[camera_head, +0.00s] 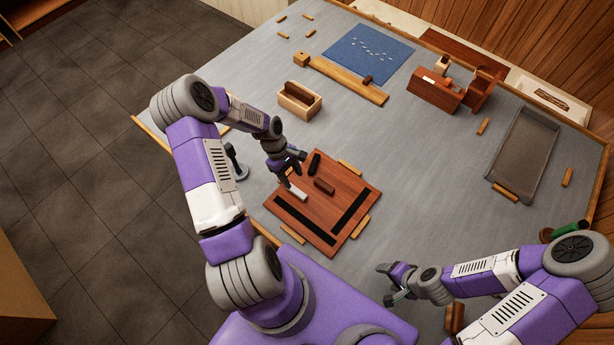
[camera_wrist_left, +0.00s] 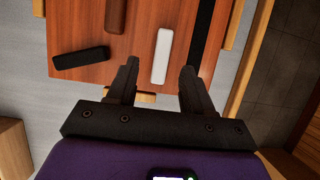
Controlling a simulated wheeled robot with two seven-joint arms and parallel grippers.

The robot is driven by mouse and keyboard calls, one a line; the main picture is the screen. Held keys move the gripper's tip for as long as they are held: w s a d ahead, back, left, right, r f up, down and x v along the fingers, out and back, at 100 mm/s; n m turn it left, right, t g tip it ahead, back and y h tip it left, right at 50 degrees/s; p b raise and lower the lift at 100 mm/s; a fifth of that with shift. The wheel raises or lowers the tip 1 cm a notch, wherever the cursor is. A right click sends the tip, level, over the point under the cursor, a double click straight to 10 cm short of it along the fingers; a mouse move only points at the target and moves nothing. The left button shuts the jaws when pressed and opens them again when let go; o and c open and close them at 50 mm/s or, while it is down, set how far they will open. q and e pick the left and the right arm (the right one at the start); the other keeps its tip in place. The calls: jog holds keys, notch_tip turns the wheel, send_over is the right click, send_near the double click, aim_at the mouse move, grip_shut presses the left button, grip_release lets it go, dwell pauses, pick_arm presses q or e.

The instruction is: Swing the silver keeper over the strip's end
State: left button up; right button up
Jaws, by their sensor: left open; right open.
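The silver keeper (camera_head: 298,194), a short pale bar, lies on a reddish-brown board (camera_head: 285,229); it also shows in the left wrist view (camera_wrist_left: 162,56). A long black strip (camera_head: 305,220) runs beside it, apart from it, and shows at the right in the wrist view (camera_wrist_left: 200,35). A second black strip (camera_head: 349,212) lies along the board's right side. My left gripper (camera_head: 293,171) is open at the board's far-left edge, with the keeper ahead of and between its fingers in the wrist view. My right gripper (camera_head: 386,284) is open and empty, in front of the board.
A brown bar (camera_head: 324,186) and a black bar (camera_head: 314,162) lie on the board near the keeper. Wooden blocks (camera_head: 349,169) flank the board. A dark stand (camera_head: 236,163) is left of it, a wooden box (camera_head: 299,101) behind.

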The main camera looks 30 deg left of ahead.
aim_at(299, 193)
pick_arm(q)
jog(key=x, duration=0.7)
jog(key=shift+s, duration=0.25)
grip_shut()
